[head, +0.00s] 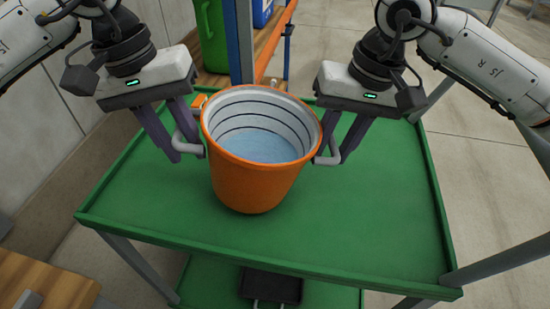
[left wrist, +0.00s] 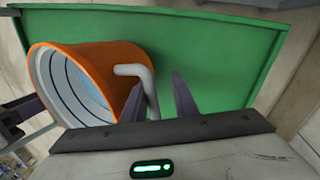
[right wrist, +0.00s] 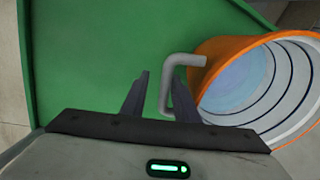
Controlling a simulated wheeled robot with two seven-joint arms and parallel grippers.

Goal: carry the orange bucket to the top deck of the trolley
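The orange bucket (head: 255,187) stands upright on the green top deck (head: 370,225) of the trolley, near its far side and apparently resting on it. It has a white ringed inside with pale blue liquid and a grey handle on each side. My left gripper (head: 178,155) is open, its fingers on either side of the left handle (left wrist: 135,70), with a gap visible in the left wrist view. My right gripper (head: 338,155) is open around the right handle (right wrist: 183,60), also with a gap. The bucket's underside is hidden.
A blue upright post (head: 239,40) and an orange-edged shelf with a green container (head: 210,35) stand just behind the trolley. A dark tray (head: 270,287) lies on the lower deck. A wooden surface (head: 40,285) is at front left. The deck's front and right are clear.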

